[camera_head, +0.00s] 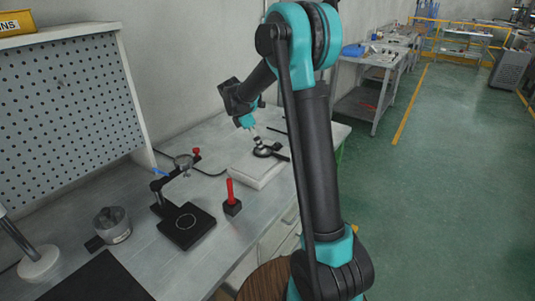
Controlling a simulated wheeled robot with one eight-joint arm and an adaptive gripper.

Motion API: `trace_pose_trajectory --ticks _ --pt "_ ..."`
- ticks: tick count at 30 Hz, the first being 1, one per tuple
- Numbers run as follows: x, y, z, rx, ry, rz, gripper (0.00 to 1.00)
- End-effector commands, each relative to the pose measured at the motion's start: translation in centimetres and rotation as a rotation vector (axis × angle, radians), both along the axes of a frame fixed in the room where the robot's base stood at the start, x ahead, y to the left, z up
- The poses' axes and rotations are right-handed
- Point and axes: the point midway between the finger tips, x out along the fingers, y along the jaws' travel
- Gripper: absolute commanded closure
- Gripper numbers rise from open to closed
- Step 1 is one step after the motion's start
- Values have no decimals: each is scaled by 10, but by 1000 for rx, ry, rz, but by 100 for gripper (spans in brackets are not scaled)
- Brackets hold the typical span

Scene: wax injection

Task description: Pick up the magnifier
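A small dark object with a round part and a short handle, which looks like the magnifier (272,153), lies on a white block on the bench. My arm reaches over the bench from the right. My gripper (257,138) points down just above the round part of this object. The view is too small to tell whether the fingers touch it or whether they are open or shut.
The white block (255,172) rests on the grey bench (160,262). Nearer stand a red upright piece in a black base (231,205), a black stand with a ring (187,226) and a metal pot (113,225). A perforated panel (70,115) rises at left.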

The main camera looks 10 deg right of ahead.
Motion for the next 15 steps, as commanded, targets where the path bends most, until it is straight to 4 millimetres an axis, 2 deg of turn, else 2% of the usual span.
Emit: trace_pose_trajectory --ticks 3,6,13,15 --pt "1 -6 -14 0 1 -1 5" --pt "1 -8 -19 0 0 0 5" --pt "1 -8 -20 0 0 0 5" --pt "1 -8 -20 0 0 0 14"
